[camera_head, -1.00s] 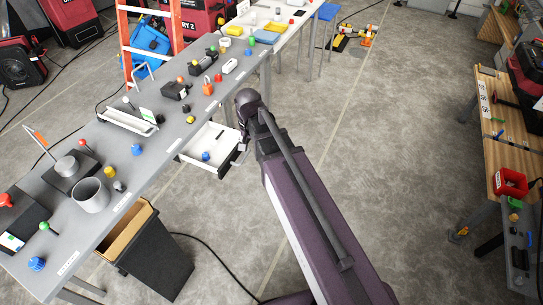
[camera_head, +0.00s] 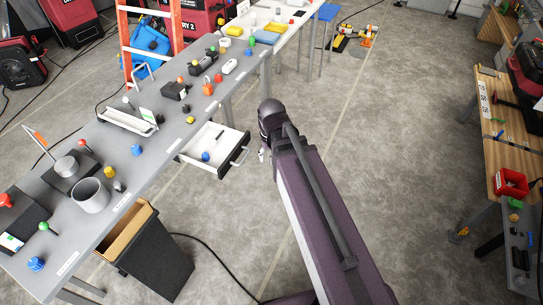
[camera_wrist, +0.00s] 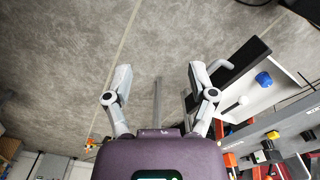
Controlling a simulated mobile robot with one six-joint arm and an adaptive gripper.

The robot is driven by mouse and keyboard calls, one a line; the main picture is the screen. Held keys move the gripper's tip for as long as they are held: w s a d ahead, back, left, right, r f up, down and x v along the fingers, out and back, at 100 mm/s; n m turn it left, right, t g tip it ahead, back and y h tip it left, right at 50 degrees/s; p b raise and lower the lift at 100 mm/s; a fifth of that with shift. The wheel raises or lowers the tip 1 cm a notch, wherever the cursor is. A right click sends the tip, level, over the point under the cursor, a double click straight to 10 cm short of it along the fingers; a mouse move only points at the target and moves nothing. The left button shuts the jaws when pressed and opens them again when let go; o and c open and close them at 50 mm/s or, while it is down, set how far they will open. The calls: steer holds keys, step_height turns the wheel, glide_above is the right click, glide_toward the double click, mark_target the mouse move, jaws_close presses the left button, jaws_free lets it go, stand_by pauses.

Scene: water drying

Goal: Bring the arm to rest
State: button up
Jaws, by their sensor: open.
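My gripper (camera_wrist: 160,80) shows in the wrist view with its two grey fingers spread apart and nothing between them, above the concrete floor. In the head view my dark arm reaches up from the bottom right. The gripper there is mostly hidden behind the arm's end, with a small pale part (camera_head: 263,153) showing just right of the open drawer. The white drawer (camera_head: 212,136) stands pulled out from the grey workbench and holds a blue knob-like object (camera_head: 205,156) and a small white piece. Its handle (camera_head: 239,157) is clear of my gripper, with a gap between them.
The long grey workbench (camera_head: 150,172) carries several knobs, switches, a grey mug (camera_head: 90,195) and a tray (camera_head: 127,122). A black bin (camera_head: 155,255) stands below it. A wooden-topped bench (camera_head: 510,150) is at the right. The floor (camera_head: 400,130) between the benches is open.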

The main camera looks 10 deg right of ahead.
steer(key=s+d, duration=0.1)
steer(key=s+d+n, duration=0.1)
steer(key=s, duration=0.1)
steer(key=shift+d, duration=0.1)
stand_by(1.4)
